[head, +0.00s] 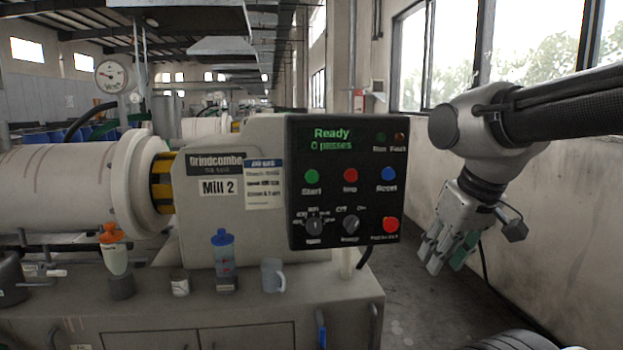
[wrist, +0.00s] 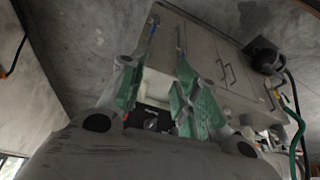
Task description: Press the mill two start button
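The Mill 2 control panel (head: 344,182) is a black box on the right of the mill housing. Its display reads "Ready, 0 passes". The green start button (head: 312,177) is at the left of the top button row, beside a red stop button (head: 350,175) and a blue reset button (head: 389,174). My gripper (head: 445,262) hangs to the right of the panel, pointing down and apart from it. In the wrist view my gripper's green-padded fingers (wrist: 155,95) stand apart with nothing between them. Part of the dark panel (wrist: 150,118) shows behind them; the start button cannot be made out there.
The mill drum (head: 65,190) is at the left. A grey bench (head: 230,308) below holds an orange-capped bottle (head: 115,252), a blue-capped bottle (head: 222,252) and a grey mug (head: 272,275). A large red button (head: 390,225) is at the panel's lower right. A wall stands right of my arm.

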